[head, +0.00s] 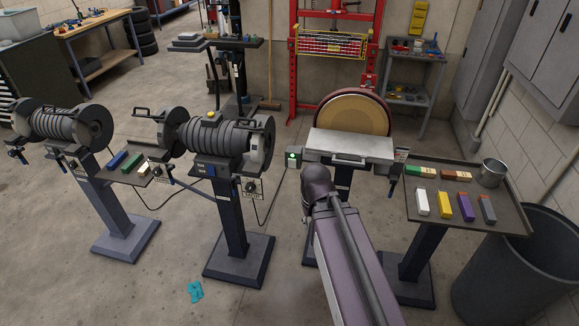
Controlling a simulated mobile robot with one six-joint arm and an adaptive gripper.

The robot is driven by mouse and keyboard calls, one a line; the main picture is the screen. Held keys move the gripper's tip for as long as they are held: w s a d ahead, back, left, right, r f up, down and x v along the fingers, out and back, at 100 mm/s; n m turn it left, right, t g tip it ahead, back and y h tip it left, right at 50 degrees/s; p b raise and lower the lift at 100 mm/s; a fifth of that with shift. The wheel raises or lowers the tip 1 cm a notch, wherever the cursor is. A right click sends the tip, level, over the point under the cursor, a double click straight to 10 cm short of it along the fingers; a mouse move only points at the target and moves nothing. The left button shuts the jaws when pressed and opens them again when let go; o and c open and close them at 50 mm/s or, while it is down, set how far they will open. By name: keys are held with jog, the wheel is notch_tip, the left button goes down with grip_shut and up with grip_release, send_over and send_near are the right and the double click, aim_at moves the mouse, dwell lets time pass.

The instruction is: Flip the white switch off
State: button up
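I cannot pick out a white switch for sure. A small grey box with a lit green button (292,157) sits at the left of the disc sander (352,112). A small box with a pale face (400,155) sits at the sander's right side. Dark control boxes with pale markings (253,187) hang on the bench grinder stand. My arm reaches up from the bottom toward the front of the sander's table (350,146). My gripper does not show, so its state and its distance to any switch cannot be seen.
A dark side tray (415,208) on the right holds several coloured blocks and a metal cup (492,172). A large dark bin (510,275) stands below it. Two bench grinders (215,138) stand to the left. A teal rag (195,291) lies on open floor.

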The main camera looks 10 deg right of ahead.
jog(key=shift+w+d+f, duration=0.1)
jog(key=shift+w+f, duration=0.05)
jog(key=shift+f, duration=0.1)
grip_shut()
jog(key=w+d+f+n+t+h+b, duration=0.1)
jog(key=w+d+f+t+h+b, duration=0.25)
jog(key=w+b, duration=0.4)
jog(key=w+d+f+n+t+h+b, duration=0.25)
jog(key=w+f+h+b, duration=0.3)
jog(key=b, duration=0.35)
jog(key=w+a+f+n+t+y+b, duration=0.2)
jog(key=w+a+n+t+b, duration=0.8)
jog(key=b, duration=0.6)
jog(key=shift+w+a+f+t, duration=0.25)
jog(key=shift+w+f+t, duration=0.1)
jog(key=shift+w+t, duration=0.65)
